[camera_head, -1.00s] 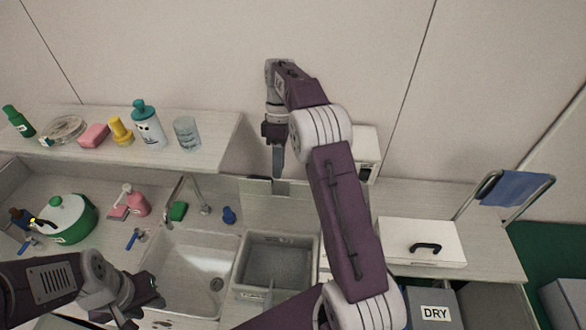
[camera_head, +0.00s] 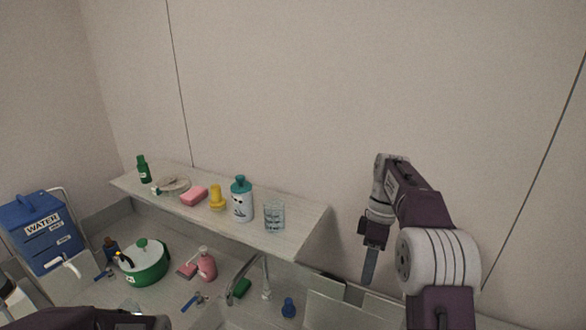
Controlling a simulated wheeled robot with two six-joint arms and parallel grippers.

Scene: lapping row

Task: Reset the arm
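My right arm (camera_head: 433,255) rises from the bottom right in the head view and bends over at its top. My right gripper (camera_head: 370,266) hangs from it, pointing down, in front of the wall and to the right of the shelf. Its fingers show as one narrow dark shape, edge-on, so I cannot see a gap between them. Nothing hangs visibly from it. My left arm (camera_head: 85,318) shows only as a dark strip at the bottom left edge; its gripper is out of view.
A shelf (camera_head: 305,232) holds a green bottle (camera_head: 144,170), pink block (camera_head: 194,197), yellow item (camera_head: 217,198), teal-capped bottle (camera_head: 241,201) and glass (camera_head: 274,218). A blue WATER container (camera_head: 40,232) stands left.

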